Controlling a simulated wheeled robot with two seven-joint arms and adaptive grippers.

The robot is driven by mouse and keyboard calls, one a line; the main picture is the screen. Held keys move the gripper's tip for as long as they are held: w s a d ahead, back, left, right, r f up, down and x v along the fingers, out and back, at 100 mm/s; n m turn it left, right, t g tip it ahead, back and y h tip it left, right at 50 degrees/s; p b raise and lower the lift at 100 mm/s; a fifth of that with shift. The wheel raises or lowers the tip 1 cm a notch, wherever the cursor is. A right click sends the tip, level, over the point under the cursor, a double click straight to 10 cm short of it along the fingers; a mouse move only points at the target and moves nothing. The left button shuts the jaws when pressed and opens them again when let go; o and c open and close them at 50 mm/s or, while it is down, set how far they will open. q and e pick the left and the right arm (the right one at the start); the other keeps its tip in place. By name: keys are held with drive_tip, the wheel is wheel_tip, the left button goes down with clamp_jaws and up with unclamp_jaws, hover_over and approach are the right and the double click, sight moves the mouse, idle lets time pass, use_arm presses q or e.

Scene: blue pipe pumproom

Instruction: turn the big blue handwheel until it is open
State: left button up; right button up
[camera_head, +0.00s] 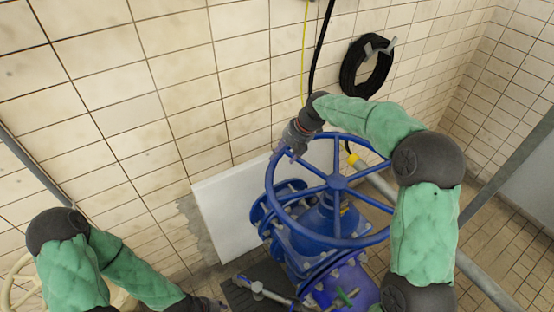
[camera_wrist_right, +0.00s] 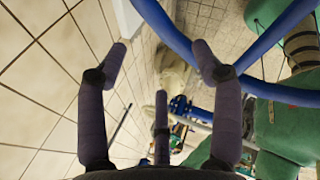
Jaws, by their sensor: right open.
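The big blue handwheel (camera_head: 337,182) sits on top of a blue valve body (camera_head: 318,228) in the middle of the head view, its spokes meeting at a hub. My right gripper (camera_head: 292,143) is at the wheel's upper left rim, pointing down. In the right wrist view its fingers (camera_wrist_right: 162,60) are spread open. The blue rim (camera_wrist_right: 168,32) passes beside and behind the right-hand finger; I cannot tell whether they touch. My left gripper (camera_head: 208,304) shows only partly at the bottom edge of the head view, and its fingers cannot be made out.
A white panel (camera_head: 226,217) leans on the tiled wall left of the valve. A coiled black hose (camera_head: 366,68) hangs on the wall above. A grey pipe (camera_head: 376,182) with a yellow part runs behind the wheel. A cream wheel (camera_head: 22,283) is at lower left.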

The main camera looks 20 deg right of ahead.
drive_tip(key=shift+v, duration=1.25)
